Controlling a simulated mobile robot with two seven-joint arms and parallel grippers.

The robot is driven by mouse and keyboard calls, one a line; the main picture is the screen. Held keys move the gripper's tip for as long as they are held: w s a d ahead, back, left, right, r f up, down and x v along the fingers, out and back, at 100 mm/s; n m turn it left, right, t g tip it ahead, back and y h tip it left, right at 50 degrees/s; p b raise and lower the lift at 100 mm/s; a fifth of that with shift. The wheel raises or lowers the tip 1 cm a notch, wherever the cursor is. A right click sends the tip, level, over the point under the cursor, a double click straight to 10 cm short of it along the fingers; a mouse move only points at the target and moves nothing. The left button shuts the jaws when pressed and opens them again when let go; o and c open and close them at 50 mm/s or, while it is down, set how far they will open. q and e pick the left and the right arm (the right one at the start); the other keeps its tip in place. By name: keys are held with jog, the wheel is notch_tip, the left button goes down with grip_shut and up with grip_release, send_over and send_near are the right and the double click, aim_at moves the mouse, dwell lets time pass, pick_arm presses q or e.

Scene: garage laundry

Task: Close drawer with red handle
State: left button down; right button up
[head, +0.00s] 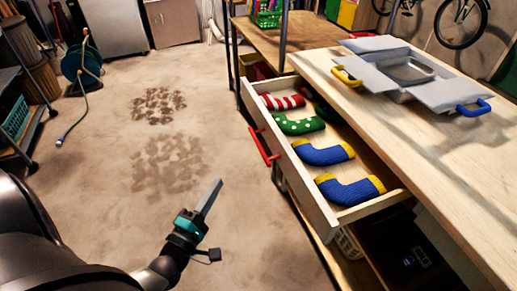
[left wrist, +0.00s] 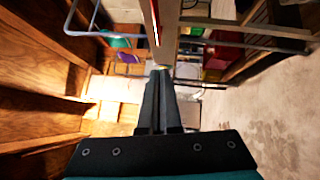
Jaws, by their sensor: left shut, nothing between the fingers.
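The drawer (head: 319,218) under the wooden workbench top is pulled open. Its pale front faces left and carries a red bar handle (head: 263,146). Several patterned socks lie inside, including a red-striped one (head: 283,102), a green dotted one (head: 299,125) and blue ones with yellow ends (head: 324,153). My left gripper (head: 218,184) is shut and empty, in front of and left of the drawer, apart from it. Its closed fingers also show in the left wrist view (left wrist: 160,72). A thin red strip at the top of that view may be the handle. My right gripper is not in view.
The workbench top (head: 440,130) holds a grey open box (head: 400,70) with yellow and blue handles. A shelf below the drawer holds a white basket (head: 349,243). The concrete floor (head: 110,180) left of the drawer is clear. A hose reel (head: 82,62) stands at the far left.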

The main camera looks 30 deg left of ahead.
pick_arm(q)
jog(key=w+d+r+b, duration=0.1)
jog(key=w+r+b, duration=0.1)
jog(key=w, duration=1)
jog(key=shift+w+d+r, duration=0.15)
jog(key=shift+w+d, duration=0.2)
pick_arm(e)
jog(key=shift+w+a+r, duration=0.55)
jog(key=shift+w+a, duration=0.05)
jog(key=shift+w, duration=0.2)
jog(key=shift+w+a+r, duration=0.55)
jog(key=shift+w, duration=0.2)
pick_arm(q)
jog(key=shift+w+d, duration=0.1)
